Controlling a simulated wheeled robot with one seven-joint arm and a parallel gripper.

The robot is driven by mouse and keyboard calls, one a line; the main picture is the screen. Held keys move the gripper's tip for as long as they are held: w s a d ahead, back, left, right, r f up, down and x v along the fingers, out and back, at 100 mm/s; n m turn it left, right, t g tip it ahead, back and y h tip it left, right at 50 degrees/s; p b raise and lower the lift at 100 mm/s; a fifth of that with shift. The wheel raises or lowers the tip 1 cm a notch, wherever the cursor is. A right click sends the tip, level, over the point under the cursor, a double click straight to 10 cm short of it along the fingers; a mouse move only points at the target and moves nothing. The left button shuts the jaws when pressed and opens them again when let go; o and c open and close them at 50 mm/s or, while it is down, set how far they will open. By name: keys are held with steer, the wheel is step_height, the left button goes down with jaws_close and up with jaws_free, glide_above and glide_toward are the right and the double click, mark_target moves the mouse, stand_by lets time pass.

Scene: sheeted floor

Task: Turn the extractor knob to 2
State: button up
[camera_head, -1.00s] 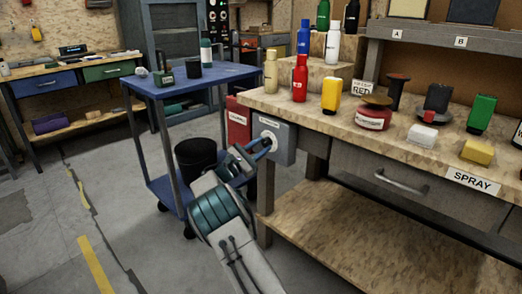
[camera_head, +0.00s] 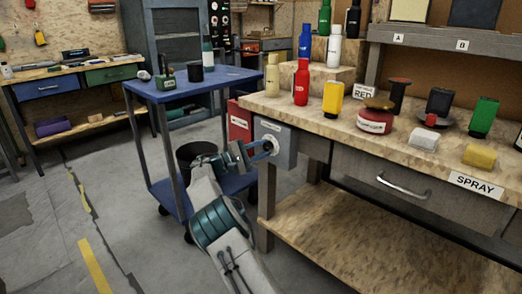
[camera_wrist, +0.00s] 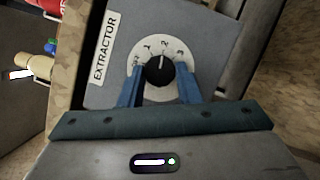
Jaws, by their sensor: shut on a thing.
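The extractor control is a grey box (camera_head: 287,141) on the left end of the workbench. In the wrist view its label (camera_wrist: 104,48) reads EXTRACTOR. Its round pale dial (camera_wrist: 182,61) carries numbers including 1, 2 and 3. The black knob (camera_wrist: 159,74) sits at the dial's middle, and its white pointer line points up at or very near the 2. My gripper (camera_wrist: 160,78) is shut on the knob, with one blue finger on each side. In the head view my gripper (camera_head: 268,147) reaches the box from the left, and the knob is mostly hidden there.
A red box (camera_head: 240,124) is just left of the grey box. A blue trolley (camera_head: 221,79) with a black bin (camera_head: 190,155) below stands left of my arm. Bottles, including a red one (camera_head: 301,84), stand on the workbench (camera_head: 268,103). Floor is clear at left.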

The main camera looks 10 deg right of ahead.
stand_by(0.5)
steer(key=o, duration=1)
steer(key=p+v, duration=0.3)
steer(key=v, duration=1.1)
steer(key=shift+r+p, duration=0.1)
steer(key=shift+p, duration=0.25)
